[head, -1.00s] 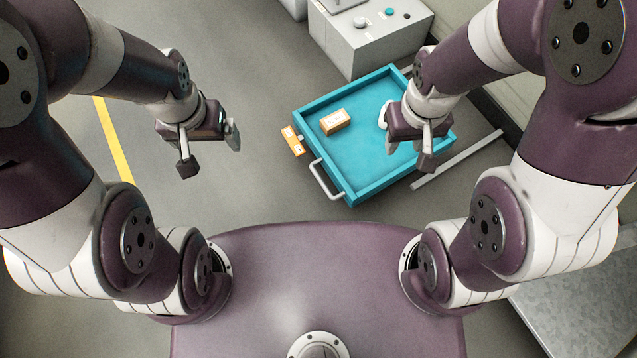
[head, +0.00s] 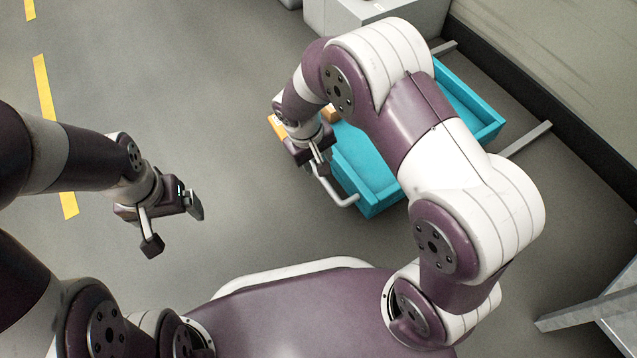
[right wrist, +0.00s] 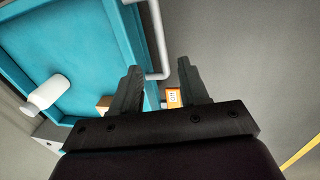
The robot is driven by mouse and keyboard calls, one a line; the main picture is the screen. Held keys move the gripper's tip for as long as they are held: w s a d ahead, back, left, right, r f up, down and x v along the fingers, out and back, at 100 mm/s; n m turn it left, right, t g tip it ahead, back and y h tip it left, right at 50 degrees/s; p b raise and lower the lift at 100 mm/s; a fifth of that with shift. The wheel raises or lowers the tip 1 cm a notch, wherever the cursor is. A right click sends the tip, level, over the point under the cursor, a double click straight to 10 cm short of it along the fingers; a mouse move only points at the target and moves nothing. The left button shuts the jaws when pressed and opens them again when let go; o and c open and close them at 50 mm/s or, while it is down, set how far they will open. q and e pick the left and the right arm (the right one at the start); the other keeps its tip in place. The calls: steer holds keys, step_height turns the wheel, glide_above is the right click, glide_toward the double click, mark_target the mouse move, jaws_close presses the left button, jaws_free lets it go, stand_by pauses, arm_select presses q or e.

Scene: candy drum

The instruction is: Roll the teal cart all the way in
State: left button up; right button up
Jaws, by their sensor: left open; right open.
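The teal cart (head: 368,180) is a shallow tray cart on the floor, partly hidden behind my right arm. Its white push handle (head: 343,197) sticks out at the near left side. In the right wrist view, the cart (right wrist: 105,40) is at the left and its handle (right wrist: 160,45) lies beyond the fingers. My right gripper (head: 318,168) is open and close to the handle, but I cannot tell whether it touches. It also shows in the right wrist view (right wrist: 158,90) with nothing clearly between its fingers. My left gripper (head: 172,225) is open and empty over bare floor.
An orange box (head: 277,128) is beside the cart's left edge. A white bottle (right wrist: 45,93) lies in the cart. A grey cabinet (head: 330,18) stands behind. A metal floor rail (head: 527,140) runs at the right. Floor at the left is clear, with yellow dashes (head: 43,88).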

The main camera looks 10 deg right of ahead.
mark_target(326, 183)
steer(key=f+b, duration=0.3)
steer(key=f, duration=0.1)
steer(key=d+f+b, duration=0.1)
steer(key=f+b, duration=0.1)
steer(key=f, duration=0.2)
steer(key=d+f+b, duration=0.1)
steer(key=f+b, duration=0.2)
steer(key=f, duration=0.1)
steer(key=shift+w+d+b, duration=0.1)
steer(key=shift+w+b, duration=0.25)
steer(key=shift+w, duration=0.05)
steer(key=shift+r, duration=0.1)
jaws_close()
